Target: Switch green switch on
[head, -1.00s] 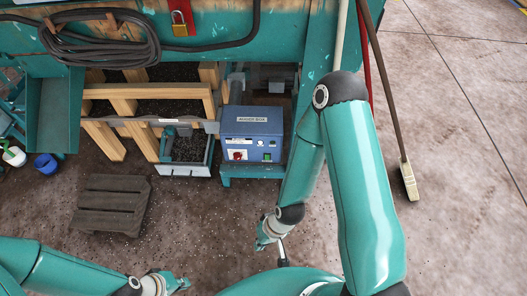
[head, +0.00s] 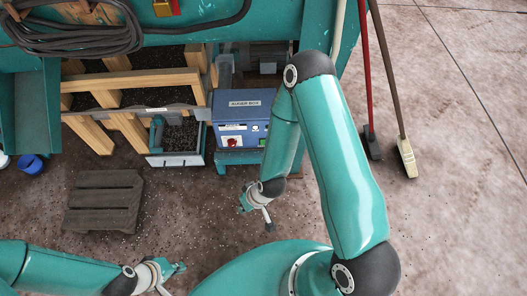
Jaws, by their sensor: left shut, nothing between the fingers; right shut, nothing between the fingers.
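The blue auger box (head: 243,103) stands below the teal machine, with its labelled top and its front panel facing me. A red switch (head: 233,142) shows on the left of the panel. My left gripper (head: 178,268) is shut and empty near the bottom edge, left of and well below the box.
A dark slatted pallet (head: 104,201) lies on the floor at left. A soil-filled drawer (head: 176,160) and wooden beams (head: 132,78) stand left of the box. Two brooms, including a brown-handled one (head: 392,75), lean at right. The floor at far right is clear.

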